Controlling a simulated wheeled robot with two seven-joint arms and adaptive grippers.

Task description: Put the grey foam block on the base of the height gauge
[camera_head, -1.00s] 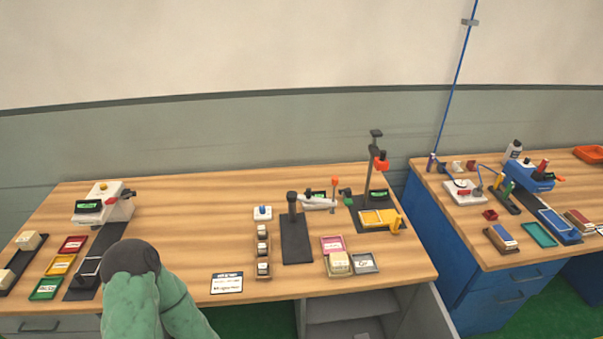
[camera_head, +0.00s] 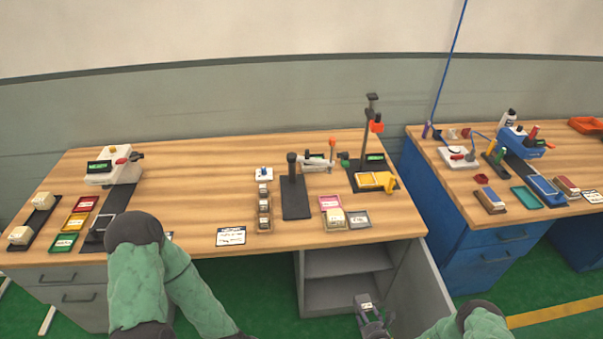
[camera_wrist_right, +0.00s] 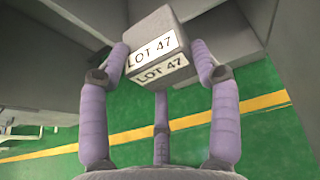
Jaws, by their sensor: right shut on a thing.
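My right gripper (camera_head: 372,318) is low in front of the open cabinet, below the table top. It is shut on the grey foam block (camera_wrist_right: 162,28), which carries white "LOT 47" labels. In the right wrist view the fingers press on the block's sides. The block also shows small in the head view (camera_head: 364,300). The height gauge (camera_head: 369,110) stands at the back right of the wooden table, a dark upright with an orange-red part. My left gripper is out of view.
The grey cabinet (camera_head: 345,262) is open beneath. A blue bench (camera_head: 480,262) stands at the right.

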